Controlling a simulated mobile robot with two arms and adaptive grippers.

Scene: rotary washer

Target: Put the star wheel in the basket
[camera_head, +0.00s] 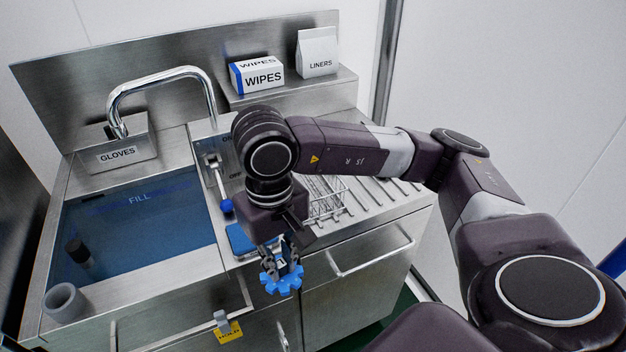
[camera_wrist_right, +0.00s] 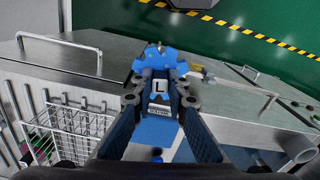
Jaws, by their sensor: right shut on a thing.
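The star wheel (camera_head: 281,278) is a blue toothed piece. It hangs in front of the counter's front edge, held by my right gripper (camera_head: 281,258). In the right wrist view the star wheel (camera_wrist_right: 159,62) sits at the fingertips of the right gripper (camera_wrist_right: 160,98), which is shut on it. The basket (camera_head: 326,198) is a wire basket on the ribbed drainboard, right of the gripper and farther back, partly hidden by my right arm. In the right wrist view the basket (camera_wrist_right: 72,122) is at the left. My left gripper is not in view.
A water-filled sink (camera_head: 140,235) with a faucet (camera_head: 160,78) is at the left. A blue-knobbed lever (camera_head: 226,206) and a blue pad (camera_head: 238,238) lie between sink and drainboard. A grey cup (camera_head: 65,302) stands on the front left rim. A handle (camera_head: 370,262) projects at the front.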

